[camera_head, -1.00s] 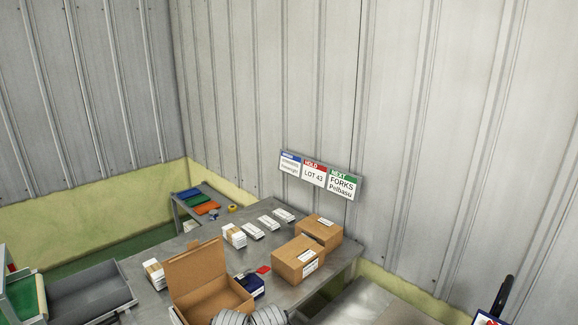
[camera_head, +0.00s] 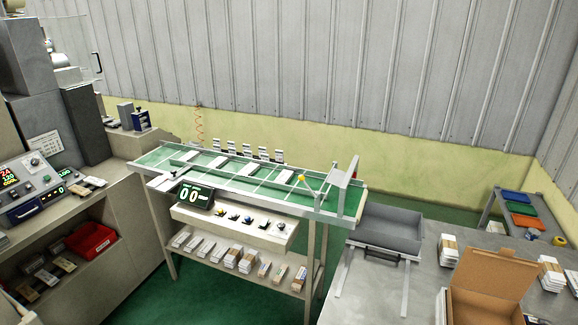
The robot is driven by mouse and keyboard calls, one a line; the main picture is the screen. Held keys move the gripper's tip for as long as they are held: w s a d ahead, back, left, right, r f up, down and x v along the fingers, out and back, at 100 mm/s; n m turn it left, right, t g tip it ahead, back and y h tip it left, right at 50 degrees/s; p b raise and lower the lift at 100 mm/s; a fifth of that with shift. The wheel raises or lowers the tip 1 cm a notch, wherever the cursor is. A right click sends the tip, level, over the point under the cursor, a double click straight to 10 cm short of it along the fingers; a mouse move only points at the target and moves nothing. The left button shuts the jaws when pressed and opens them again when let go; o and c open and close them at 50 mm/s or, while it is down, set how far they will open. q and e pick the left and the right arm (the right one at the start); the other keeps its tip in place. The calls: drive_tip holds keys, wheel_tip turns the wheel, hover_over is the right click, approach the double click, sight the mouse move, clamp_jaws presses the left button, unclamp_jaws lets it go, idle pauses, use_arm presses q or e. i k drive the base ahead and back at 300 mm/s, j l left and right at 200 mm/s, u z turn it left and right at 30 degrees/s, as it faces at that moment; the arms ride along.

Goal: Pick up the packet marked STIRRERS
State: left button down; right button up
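No packet in view has a readable STIRRERS mark; the print is too small to tell. Several pale packets (camera_head: 284,176) lie spaced along the green conveyor (camera_head: 150,160). A row of small white packets or cards (camera_head: 248,150) stands along its back edge. More packets (camera_head: 247,261) lie side by side on the shelf below. Neither of my grippers is in view.
A machine with a lit panel (camera_head: 35,186) stands at the left, with a red bin (camera_head: 91,240) below it. The open cardboard box (camera_head: 492,285) is at lower right. Green floor shows in front of the conveyor.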

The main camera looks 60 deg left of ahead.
sight(251, 168)
drive_tip(key=j+u, duration=0.2)
drive_tip(key=u, duration=0.25)
drive_tip(key=j+u, duration=0.15)
drive_tip(key=u, duration=0.3)
drive_tip(key=i+j+u, duration=0.35)
drive_tip(key=j, duration=0.3)
drive_tip(key=i+j+u, duration=0.3)
drive_tip(key=i+j, duration=0.5)
drive_tip(key=j, duration=0.15)
drive_tip(key=i+j, duration=0.3)
drive_tip(key=j, duration=0.15)
drive_tip(key=j+u, duration=0.05)
